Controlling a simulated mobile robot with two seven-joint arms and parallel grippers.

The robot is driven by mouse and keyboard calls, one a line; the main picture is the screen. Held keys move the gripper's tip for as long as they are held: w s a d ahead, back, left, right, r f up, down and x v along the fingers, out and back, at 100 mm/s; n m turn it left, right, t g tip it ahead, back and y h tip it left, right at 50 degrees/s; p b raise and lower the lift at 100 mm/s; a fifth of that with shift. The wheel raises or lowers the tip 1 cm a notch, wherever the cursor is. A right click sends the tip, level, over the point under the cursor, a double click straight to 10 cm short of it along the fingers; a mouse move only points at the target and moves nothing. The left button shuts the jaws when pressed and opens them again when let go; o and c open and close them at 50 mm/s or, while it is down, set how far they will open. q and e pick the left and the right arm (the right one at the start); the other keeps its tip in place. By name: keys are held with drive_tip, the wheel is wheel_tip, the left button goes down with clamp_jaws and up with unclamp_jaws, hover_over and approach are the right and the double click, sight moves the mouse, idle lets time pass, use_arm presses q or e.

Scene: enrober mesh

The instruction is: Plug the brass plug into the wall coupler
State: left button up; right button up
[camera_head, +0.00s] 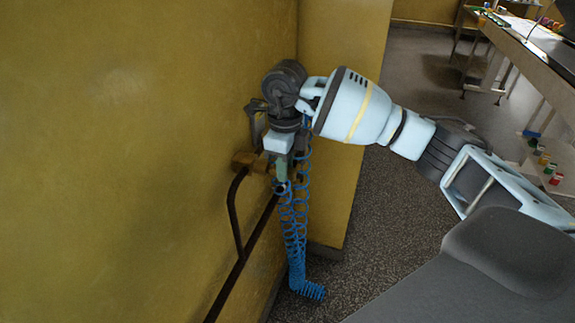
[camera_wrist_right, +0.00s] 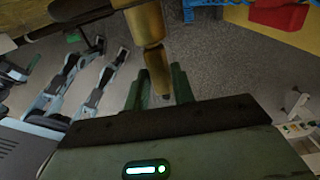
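My right gripper (camera_head: 281,172) reaches the yellow wall from the right and points down, close beside the brass wall coupler (camera_head: 243,161). In the right wrist view its two green fingers (camera_wrist_right: 161,80) close on a brass plug (camera_wrist_right: 149,27) at their tips. The plug's thicker part runs out of the top of that view, and its narrow end shows between the fingers. In the head view the plug is mostly hidden by my wrist and finger. I cannot tell whether plug and coupler touch. My left gripper is not in view.
A blue coiled hose (camera_head: 292,225) hangs below my right gripper to the floor. A dark pipe (camera_head: 236,215) runs along the wall to the coupler. A yellow wall corner (camera_head: 345,120) stands behind my arm. A workbench (camera_head: 540,60) is far right; open floor lies between.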

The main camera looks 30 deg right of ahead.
drive_tip(key=o, duration=0.4)
drive_tip(key=shift+w+a, duration=0.1)
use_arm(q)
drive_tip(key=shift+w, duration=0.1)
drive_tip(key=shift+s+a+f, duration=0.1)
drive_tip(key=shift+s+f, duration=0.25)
use_arm(e)
wheel_tip(320, 180, up, 8)
drive_tip(key=shift+f, duration=0.1)
drive_tip(key=shift+c, duration=0.4)
